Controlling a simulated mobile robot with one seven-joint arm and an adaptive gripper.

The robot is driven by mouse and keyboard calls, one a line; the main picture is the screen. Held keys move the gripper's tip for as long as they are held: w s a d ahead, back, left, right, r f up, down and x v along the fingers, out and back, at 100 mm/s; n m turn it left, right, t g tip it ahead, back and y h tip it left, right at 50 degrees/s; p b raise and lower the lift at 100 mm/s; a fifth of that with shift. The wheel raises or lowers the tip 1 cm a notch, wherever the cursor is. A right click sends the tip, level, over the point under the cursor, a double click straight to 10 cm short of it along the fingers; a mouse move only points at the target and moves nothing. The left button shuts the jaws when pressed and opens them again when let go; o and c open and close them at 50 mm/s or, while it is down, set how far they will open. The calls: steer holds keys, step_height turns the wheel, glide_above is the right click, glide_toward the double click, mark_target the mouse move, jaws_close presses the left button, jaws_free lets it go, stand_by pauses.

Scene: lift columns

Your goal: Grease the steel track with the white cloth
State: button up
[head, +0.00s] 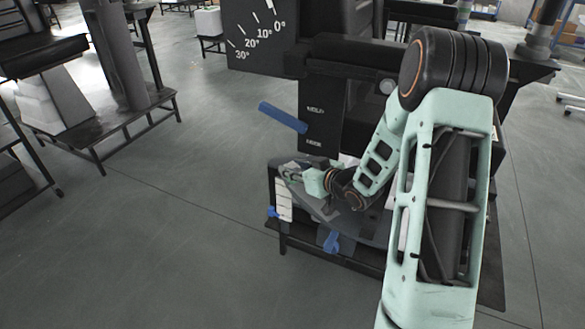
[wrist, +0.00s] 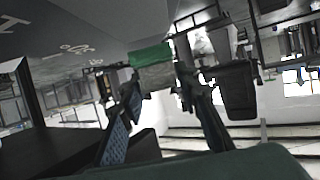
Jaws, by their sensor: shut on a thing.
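My gripper (head: 291,173) reaches left over the low dark machine base. In the wrist view its two fingers (wrist: 160,84) close on a small block-like piece (wrist: 152,56), green above and grey-white below. I cannot tell whether this piece is the white cloth. No separate white cloth shows clearly. The steel track cannot be made out for sure. A pale slatted strip (head: 284,201) stands on the base's left side, just below my gripper. Whether the held piece touches anything is hidden.
A blue lever (head: 282,117) sticks out left from the black column above my gripper. A dark angle-scale plate (head: 262,38) is behind it. A blue clamp (head: 332,242) sits on the base's front edge. Open grey floor (head: 150,235) lies to the left.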

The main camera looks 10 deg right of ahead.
mark_target(299, 187)
steer(key=shift+f+b, duration=0.55)
steer(key=shift+f, duration=0.15)
stand_by(0.5)
